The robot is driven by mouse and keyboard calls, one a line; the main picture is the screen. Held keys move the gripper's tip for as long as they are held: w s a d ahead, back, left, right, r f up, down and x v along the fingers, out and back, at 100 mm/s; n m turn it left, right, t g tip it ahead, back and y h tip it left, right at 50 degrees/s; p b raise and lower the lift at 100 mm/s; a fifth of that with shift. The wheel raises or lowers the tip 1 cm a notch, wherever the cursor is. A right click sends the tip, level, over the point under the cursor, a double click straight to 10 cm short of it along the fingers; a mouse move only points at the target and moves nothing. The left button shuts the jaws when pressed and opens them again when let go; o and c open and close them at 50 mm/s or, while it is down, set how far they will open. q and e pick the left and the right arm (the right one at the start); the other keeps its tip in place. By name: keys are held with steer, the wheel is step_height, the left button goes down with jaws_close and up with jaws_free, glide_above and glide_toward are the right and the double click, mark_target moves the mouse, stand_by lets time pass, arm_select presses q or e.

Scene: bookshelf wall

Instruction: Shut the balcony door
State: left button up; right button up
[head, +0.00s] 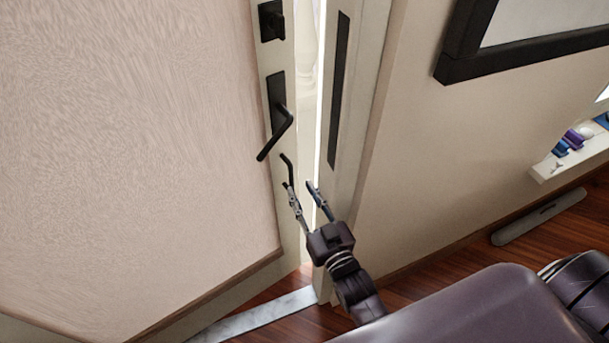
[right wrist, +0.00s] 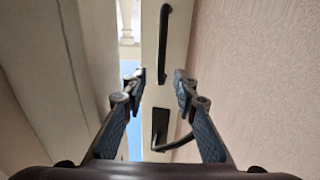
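The balcony door (head: 130,130), a pale textured panel with a light edge strip, fills the left of the head view. It stands slightly ajar, with a bright gap beside the frame (head: 355,120). A black lever handle (head: 283,130) is on the door; it also shows in the right wrist view (right wrist: 172,142). A black bar handle (head: 288,168) sits below it, partly hidden by a finger; the right wrist view shows it longer (right wrist: 163,45). My right gripper (head: 301,186) is open and empty in front of the door edge, its fingers (right wrist: 160,76) apart. My left gripper is out of view.
A metal threshold strip (head: 255,314) crosses the wooden floor under the door. A wall with a dark picture frame (head: 520,52) lies to the right. A white shelf (head: 578,158) with small blue and purple things stands at the far right.

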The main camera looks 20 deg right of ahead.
mark_target(292, 175)
steer(key=w, duration=0.7)
steer(key=shift+w+a, duration=0.3)
steer(key=shift+a, duration=0.05)
jaws_close()
